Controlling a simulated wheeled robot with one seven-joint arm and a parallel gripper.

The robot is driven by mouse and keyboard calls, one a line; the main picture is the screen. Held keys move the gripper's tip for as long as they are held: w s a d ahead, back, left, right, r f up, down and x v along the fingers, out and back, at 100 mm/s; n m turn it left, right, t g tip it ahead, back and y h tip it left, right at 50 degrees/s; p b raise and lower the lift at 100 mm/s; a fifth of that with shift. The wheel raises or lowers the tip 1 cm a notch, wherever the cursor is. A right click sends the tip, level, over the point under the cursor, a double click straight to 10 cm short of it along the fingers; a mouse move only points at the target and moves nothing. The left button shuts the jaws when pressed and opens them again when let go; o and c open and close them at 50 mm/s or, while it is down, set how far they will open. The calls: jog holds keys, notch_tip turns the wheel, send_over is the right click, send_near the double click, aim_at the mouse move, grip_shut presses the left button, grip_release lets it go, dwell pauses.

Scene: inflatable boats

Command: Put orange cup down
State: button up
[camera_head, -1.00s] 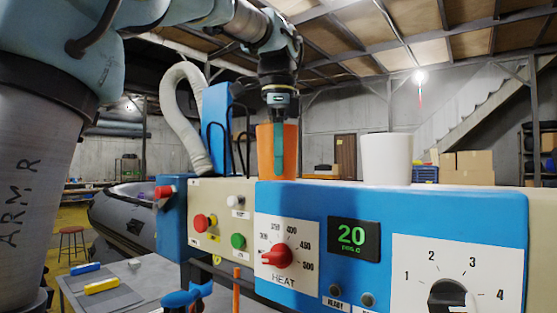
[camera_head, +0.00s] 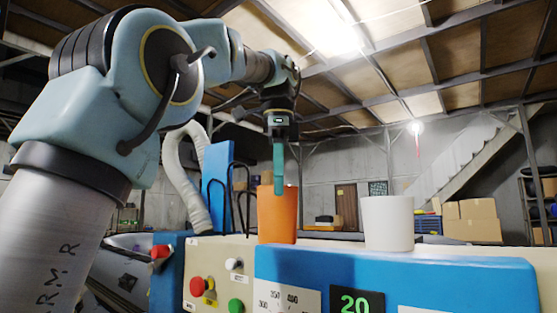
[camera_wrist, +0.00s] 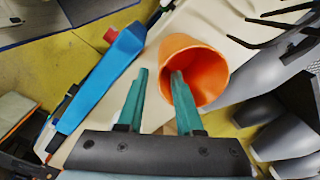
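The orange cup (camera_head: 266,222) stands upright on the top of the blue and beige control machine (camera_head: 420,268), left of a white cup (camera_head: 388,222). In the wrist view the orange cup (camera_wrist: 165,62) shows its open mouth and hollow inside. My gripper (camera_head: 279,190) is above it, pointing down, with its teal fingertips just below rim height. In the wrist view my gripper (camera_wrist: 158,72) has its two fingers apart, one tip over the cup's mouth and the other outside its wall. I see a gap between the outer finger and the cup.
A blue upright panel with black wire hooks (camera_head: 218,185) and a pale hose (camera_head: 190,180) stand close left of the cup. Red, white and green buttons (camera_head: 235,305) are on the beige panel. Cardboard boxes (camera_head: 472,222) and stairs are far behind.

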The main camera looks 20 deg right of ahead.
jog(key=shift+s+r+p, duration=0.1)
jog(key=shift+r+p, duration=0.9)
jog(key=shift+r, duration=1.35)
jog(key=shift+a, duration=0.1)
